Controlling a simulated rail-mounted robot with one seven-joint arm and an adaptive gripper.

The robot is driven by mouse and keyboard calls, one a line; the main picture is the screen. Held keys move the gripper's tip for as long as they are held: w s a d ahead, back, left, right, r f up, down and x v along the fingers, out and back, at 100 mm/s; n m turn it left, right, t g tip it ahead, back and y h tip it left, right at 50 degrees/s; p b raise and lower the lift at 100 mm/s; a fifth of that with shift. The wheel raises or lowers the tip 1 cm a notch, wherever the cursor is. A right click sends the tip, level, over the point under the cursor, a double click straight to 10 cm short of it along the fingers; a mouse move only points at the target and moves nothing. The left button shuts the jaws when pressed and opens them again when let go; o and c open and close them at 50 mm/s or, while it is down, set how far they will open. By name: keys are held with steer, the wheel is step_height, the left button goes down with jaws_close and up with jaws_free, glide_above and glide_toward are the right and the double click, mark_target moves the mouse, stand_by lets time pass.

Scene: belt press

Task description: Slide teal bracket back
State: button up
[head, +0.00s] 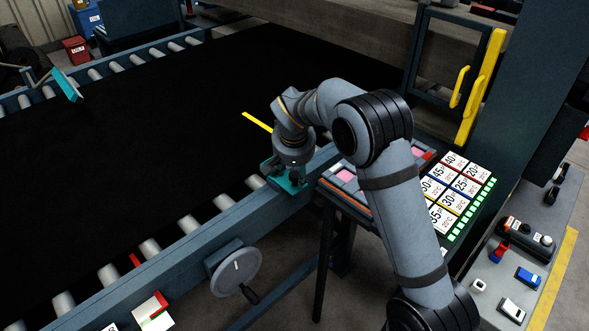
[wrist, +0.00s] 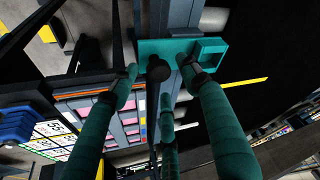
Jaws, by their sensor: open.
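The teal bracket (head: 285,184) sits on the near side rail of the roller bed, under my gripper (head: 297,176). In the wrist view the teal bracket (wrist: 182,50) lies across the rail, with a square opening at its right end and a black round knob (wrist: 158,70) at its lower edge. My gripper (wrist: 157,76) is open, its dark teal fingers spread on both sides of the knob and a third finger below. The fingertips are close to the bracket; I cannot tell whether any touch it. In the head view the gripper hides part of the bracket.
The near rail (head: 190,241) runs down-left, with a grey handwheel (head: 236,270) on its outer side. A yellow strip (head: 257,122) lies on the black belt (head: 150,130). A tray (head: 345,176) and numbered cards (head: 455,190) are right of the bracket. Another teal piece (head: 67,85) is at the far rail.

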steer(key=shift+w+f, duration=0.2)
steer(key=shift+f, duration=0.4)
steer(key=shift+w+f, duration=0.15)
steer(key=shift+w, duration=0.05)
steer(key=c, duration=0.3)
jaws_close()
